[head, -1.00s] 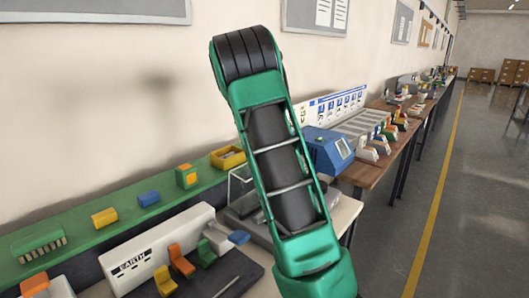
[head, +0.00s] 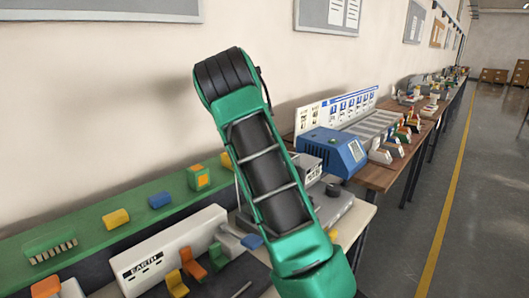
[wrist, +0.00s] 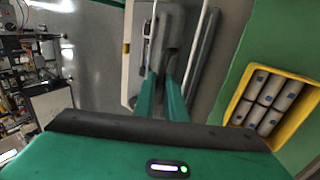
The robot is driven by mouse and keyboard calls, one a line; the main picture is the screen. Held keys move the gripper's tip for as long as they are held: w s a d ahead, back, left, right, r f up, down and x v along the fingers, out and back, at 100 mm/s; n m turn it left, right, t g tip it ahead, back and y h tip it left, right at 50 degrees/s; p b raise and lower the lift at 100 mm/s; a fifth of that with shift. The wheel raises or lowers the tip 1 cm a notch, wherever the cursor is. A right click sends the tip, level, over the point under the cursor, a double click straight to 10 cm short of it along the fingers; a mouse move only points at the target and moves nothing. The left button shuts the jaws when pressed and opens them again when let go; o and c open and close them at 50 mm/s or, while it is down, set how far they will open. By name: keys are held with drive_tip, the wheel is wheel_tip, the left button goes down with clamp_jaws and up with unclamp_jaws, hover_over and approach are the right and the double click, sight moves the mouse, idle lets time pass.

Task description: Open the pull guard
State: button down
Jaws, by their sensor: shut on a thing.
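My gripper (wrist: 165,78) shows in the wrist view, with its two teal fingers close together over a grey machine. It is shut on the pull guard, whose pale thin edge (wrist: 200,35) runs beside the fingers. The exact grip point is too small and dark to make out. In the head view my green arm stands in front of the machine and hides the gripper and most of the guard.
A blue device (head: 335,150) stands behind the arm on the right. A green shelf (head: 85,228) with small blocks runs along the wall. In the wrist view a yellow tray (wrist: 285,75) of pale rolls lies right of the gripper. The floor at right is clear.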

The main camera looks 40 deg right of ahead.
drive_tip(key=shift+d+r, duration=0.15)
drive_tip(key=shift+r, duration=0.05)
drive_tip(key=c, duration=1.8)
unclamp_jaws()
drive_tip(key=shift+f, duration=0.1)
drive_tip(key=shift+s, duration=0.1)
